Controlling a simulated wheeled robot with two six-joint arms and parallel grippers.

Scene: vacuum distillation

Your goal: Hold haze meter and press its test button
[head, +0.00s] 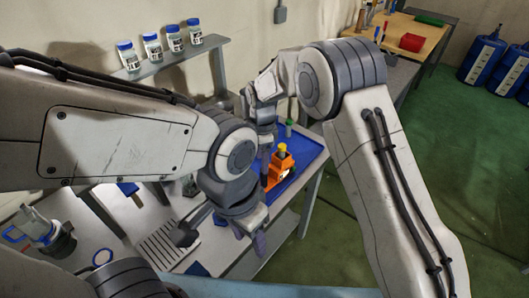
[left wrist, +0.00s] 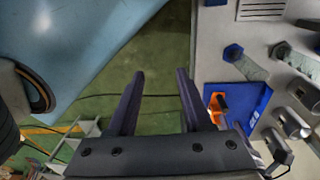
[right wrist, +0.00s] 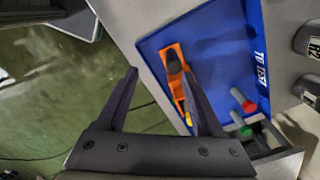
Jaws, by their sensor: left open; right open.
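The haze meter appears to be the orange device (head: 279,168) with a yellow top, standing on the blue mat (head: 309,149). In the right wrist view the orange device (right wrist: 173,80) has a black part on top and is partly hidden by the right finger. The left wrist view shows a small orange part (left wrist: 214,101) beyond the right-hand finger. My left gripper (head: 257,238) is open and empty, lower and nearer, over the bench's front edge.
A red-capped item (right wrist: 247,106) and a green-capped item (right wrist: 245,130) are near the mat's corner. Several blue-capped jars (head: 152,47) stand on a raised shelf. A slotted grey plate (head: 160,246) lies on the bench. Green floor (head: 400,160) is open to the right.

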